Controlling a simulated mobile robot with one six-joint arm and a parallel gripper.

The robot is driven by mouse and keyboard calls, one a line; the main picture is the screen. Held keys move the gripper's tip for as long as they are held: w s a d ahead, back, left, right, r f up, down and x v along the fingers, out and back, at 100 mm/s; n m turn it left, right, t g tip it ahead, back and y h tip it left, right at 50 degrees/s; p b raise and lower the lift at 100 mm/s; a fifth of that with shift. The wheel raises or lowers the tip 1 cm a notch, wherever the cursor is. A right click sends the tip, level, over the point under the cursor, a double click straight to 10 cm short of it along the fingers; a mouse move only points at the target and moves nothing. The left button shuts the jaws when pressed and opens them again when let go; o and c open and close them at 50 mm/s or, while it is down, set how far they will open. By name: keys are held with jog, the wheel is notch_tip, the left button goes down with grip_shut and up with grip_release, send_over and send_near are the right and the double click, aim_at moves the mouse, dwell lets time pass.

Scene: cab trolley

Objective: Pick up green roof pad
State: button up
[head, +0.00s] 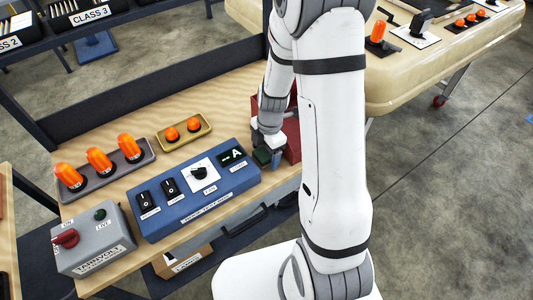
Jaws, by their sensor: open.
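A small dark green block (262,156), which looks like the green roof pad, shows at the right end of the blue switch panel. My gripper (268,156) points down right at it, in front of a red box (291,140). The gripper is open. My arm hides part of the red box, and the fingertips are too small to tell whether they touch the pad.
The wooden bench (190,97) carries the blue switch panel (200,203), a grey box with a red knob (93,240), a grey tray of orange lamps (107,172) and a yellow tray (184,134). A cream trolley (440,65) stands at the upper right.

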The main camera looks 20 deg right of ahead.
aim_at(265, 152)
jog(key=c, duration=1.1)
notch_tip(265, 152, up, 10)
jog(key=shift+r+b, duration=0.1)
jog(key=shift+b, duration=0.45)
jog(key=o, duration=0.4)
jog(key=shift+c, duration=1.3)
